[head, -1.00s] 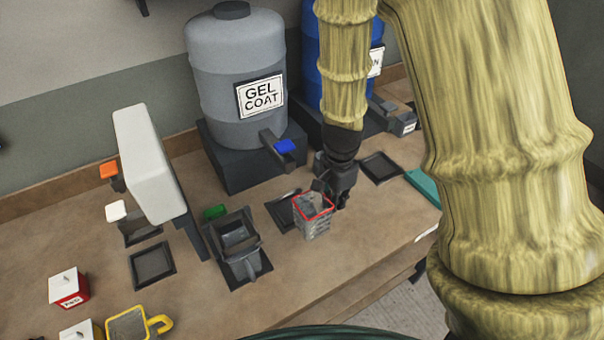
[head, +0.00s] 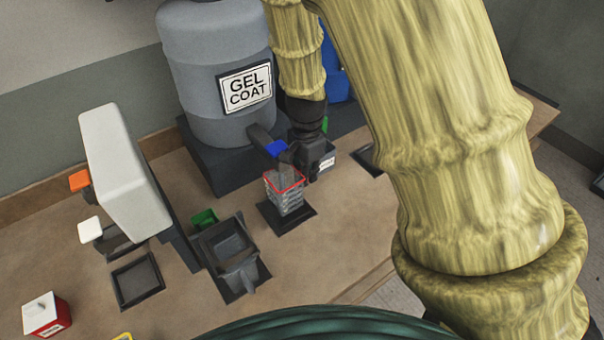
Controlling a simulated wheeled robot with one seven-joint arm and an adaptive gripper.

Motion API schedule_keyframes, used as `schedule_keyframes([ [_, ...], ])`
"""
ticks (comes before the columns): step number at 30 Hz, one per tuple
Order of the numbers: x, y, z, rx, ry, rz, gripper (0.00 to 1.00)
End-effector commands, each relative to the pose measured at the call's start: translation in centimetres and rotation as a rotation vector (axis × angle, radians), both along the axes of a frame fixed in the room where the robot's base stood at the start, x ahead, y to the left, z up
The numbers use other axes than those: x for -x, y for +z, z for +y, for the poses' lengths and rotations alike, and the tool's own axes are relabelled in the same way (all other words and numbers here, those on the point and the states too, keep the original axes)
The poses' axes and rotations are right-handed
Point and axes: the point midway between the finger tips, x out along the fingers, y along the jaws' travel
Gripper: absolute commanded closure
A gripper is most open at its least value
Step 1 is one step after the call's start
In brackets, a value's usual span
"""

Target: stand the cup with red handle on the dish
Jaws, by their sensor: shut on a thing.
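A grey, see-through cup with a red rim (head: 284,192) is upright in my gripper (head: 304,170), which is shut on it from its right side. The cup's handle is hidden, so I cannot see its colour. The cup is over a dark square dish (head: 301,222), below the gel coat tank's blue tap; I cannot tell whether its base touches the dish. Another dark square dish (head: 137,280) lies empty at the left, and part of a further one (head: 369,158) shows to the right.
The grey gel coat tank (head: 215,80) stands close behind the cup, with its blue tap (head: 275,148) just above. A dark holder (head: 232,258) and a white upright device (head: 122,170) are to the left. A red-and-white box (head: 46,315) is front left.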

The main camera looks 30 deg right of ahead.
Motion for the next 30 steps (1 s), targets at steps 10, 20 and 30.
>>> schedule_keyframes([
  [10, -0.4, -0.2, 0.0, 0.001, -0.001, -0.008, 1.0],
  [20, -0.3, -1.0, 0.0, 0.0, 0.0, -0.007, 1.0],
  [30, -0.3, -1.6, 0.0, 0.001, 0.0, -0.006, 0.87],
])
